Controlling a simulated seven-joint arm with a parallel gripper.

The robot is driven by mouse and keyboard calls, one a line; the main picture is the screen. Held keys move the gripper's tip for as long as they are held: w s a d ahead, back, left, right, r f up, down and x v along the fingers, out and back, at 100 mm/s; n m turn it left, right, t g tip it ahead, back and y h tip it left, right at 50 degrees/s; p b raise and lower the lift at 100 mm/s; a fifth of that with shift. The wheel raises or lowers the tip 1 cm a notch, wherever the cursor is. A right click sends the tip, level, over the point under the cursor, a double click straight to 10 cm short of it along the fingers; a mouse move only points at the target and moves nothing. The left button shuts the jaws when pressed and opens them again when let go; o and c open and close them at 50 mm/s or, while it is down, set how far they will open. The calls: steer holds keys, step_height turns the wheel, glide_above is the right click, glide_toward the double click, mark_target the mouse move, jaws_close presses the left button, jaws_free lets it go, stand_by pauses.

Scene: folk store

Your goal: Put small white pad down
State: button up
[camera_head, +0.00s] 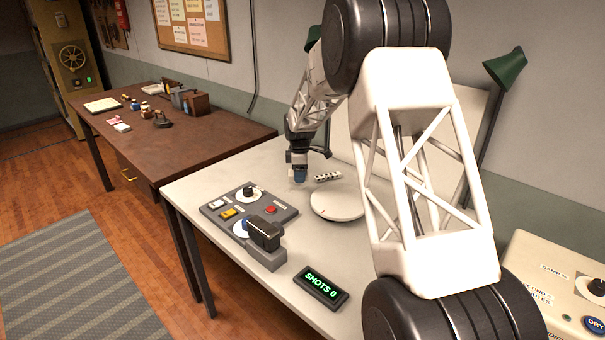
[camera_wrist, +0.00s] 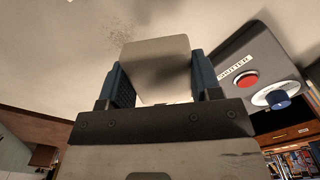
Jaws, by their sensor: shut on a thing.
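The small white pad (camera_wrist: 160,68) is a pale, rounded block in the wrist view. It sits between the two blue fingers of my gripper (camera_wrist: 163,84), which is shut on it. The table surface lies beyond the pad; I cannot tell whether the pad touches it. In the head view my gripper (camera_head: 299,178) points down, low over the left part of the light table (camera_head: 215,183), behind the control panel. The pad is too small to make out clearly there.
The grey control panel (camera_head: 260,215) with a red button stands close by; the button (camera_wrist: 245,80) also shows in the wrist view. A SHOTS display (camera_head: 321,287) stands in front.

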steer(key=shift+s+d+f, duration=0.1)
steer(key=shift+d+f, duration=0.1)
steer(key=shift+d, duration=0.55)
steer(key=shift+s+d+f, duration=0.1)
steer(key=shift+d+f, duration=0.15)
steer(key=shift+d, duration=0.5)
steer(key=shift+d+f, duration=0.2)
steer(key=shift+d, duration=0.55)
steer(key=shift+w, duration=0.1)
steer(key=shift+w+a+f, duration=0.25)
steer(key=shift+w+a, duration=0.05)
steer(key=shift+w, duration=2.3)
steer(key=shift+w+a+f, duration=0.25)
steer(key=shift+w+a, duration=0.05)
steer(key=shift+w, duration=2.35)
steer(key=shift+w+a+f, duration=0.25)
steer(key=shift+w+a, duration=0.05)
steer(key=shift+w, duration=2.3)
steer(key=shift+f, duration=1.75)
steer(key=shift+f, duration=0.15)
steer(key=o, duration=0.9)
